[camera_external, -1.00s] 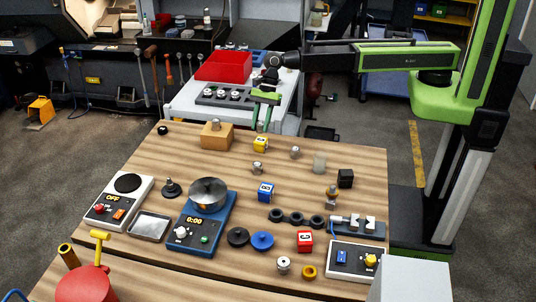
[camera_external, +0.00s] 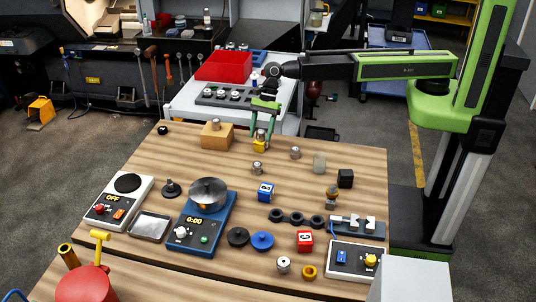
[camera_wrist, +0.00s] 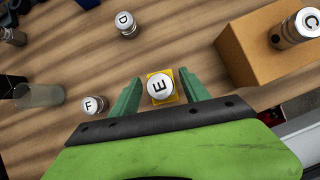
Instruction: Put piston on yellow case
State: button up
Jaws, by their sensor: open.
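The yellow case (camera_external: 260,147) is a small cube on the wooden table, toward its far edge. A silver piston (camera_external: 261,133) marked E appears to stand upright on top of it. In the wrist view, the piston (camera_wrist: 160,88) covers most of the yellow case (camera_wrist: 172,74), whose yellow edges show around it. My gripper (camera_external: 265,135) is open, with its green fingers on either side of the piston. In the wrist view my gripper (camera_wrist: 160,96) leaves a gap on both sides of the piston, so neither finger touches it.
A wooden block (camera_external: 216,140) with a piston marked C stands just left of the case. Loose pistons (camera_external: 295,152) (camera_external: 257,168) and a translucent cylinder (camera_external: 320,162) stand nearby. A blue case (camera_external: 265,192) is nearer the front. The grey rack (camera_external: 225,97) is behind.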

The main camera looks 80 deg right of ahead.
jog(key=shift+r, duration=0.3)
jog(key=p+v, duration=1)
jog(key=v, duration=0.1)
jog(key=shift+d+r+p, duration=0.3)
jog(key=shift+p, duration=0.05)
jog(key=s+d+f+n+h, duration=0.1)
jog(key=s+d+n, duration=0.4)
jog(key=d, duration=0.5)
jog(key=s+d+f+n+h, duration=0.1)
jog(key=s+d+n+h, duration=0.2)
jog(key=d+n, duration=0.5)
jog(key=s+d+f+n+g+h, duration=0.1)
jog(key=s+d+n, duration=0.5)
jog(key=d, duration=0.7)
jog(key=shift+s+d+n+h, duration=0.3)
jog(key=shift+n+h, duration=0.1)
jog(key=shift+n, duration=0.2)
